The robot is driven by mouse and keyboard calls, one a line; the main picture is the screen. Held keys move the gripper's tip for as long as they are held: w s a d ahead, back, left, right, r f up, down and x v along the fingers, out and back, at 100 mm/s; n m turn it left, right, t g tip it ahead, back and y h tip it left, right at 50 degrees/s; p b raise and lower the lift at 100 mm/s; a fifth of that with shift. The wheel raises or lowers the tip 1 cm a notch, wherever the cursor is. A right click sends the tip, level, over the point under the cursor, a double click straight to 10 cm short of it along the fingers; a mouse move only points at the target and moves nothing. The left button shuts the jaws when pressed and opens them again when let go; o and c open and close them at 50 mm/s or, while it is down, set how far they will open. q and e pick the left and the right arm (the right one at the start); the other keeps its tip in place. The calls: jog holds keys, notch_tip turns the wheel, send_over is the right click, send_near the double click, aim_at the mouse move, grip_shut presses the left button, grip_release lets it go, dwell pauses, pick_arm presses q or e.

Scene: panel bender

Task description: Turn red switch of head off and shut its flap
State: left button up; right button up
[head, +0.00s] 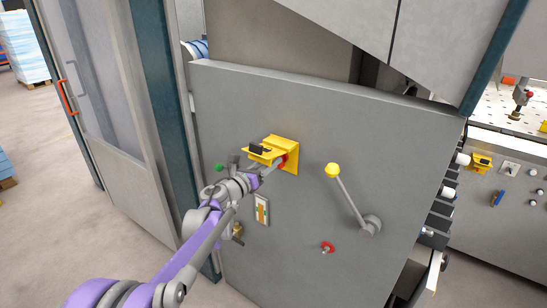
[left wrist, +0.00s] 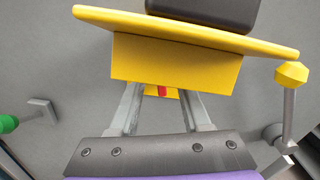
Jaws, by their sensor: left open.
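The yellow housing (head: 295,145) of the switch is on the upper middle of the grey panel in the head view. Its yellow flap (head: 260,154) sticks out toward me, with a dark block on top; the flap fills the top of the left wrist view (left wrist: 190,30). The red switch (head: 291,163) shows at the housing, partly hidden; a sliver of red (left wrist: 162,91) shows below the flap in the left wrist view. My left gripper (head: 274,168) is open under the flap, close to the switch. Its fingertips (left wrist: 165,92) are partly hidden by the yellow part. My right gripper is out of view.
A lever with a yellow knob (head: 332,170) stands right of the housing. A red knob (head: 327,247) is lower down.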

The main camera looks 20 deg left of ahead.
pick_arm(q)
jog(key=shift+x, duration=1.25)
grip_shut()
